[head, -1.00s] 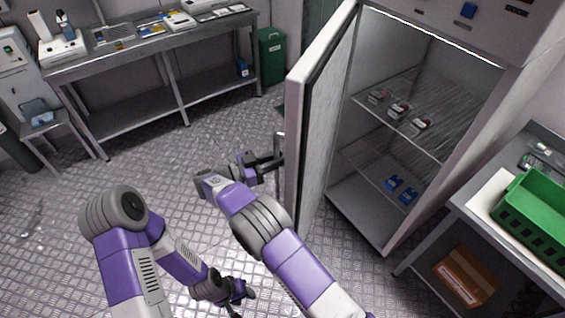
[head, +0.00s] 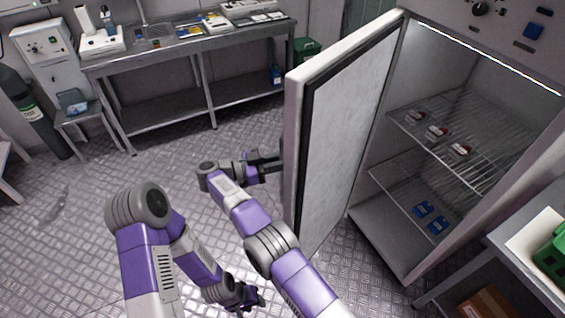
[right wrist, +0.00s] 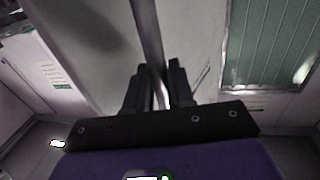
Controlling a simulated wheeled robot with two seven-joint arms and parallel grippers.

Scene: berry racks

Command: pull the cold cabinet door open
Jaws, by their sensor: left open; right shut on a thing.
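The cold cabinet door (head: 345,130) stands ajar in the head view, its grey inner panel facing the cabinet (head: 375,240). My right gripper (head: 272,160) is at the outer side of the door, its tips partly hidden by the door edge. In the right wrist view my right gripper (right wrist: 159,78) is shut on the door handle (right wrist: 148,30), a long metal bar. My left gripper (head: 255,298) is open and empty, low over the floor and apart from the door.
Small boxes lie on the cabinet's wire shelves (head: 480,165). A table with a green crate (head: 552,255) stands at the right, near the cabinet. A long metal bench (head: 180,55) runs along the back. Open floor (head: 100,200) lies left of the door.

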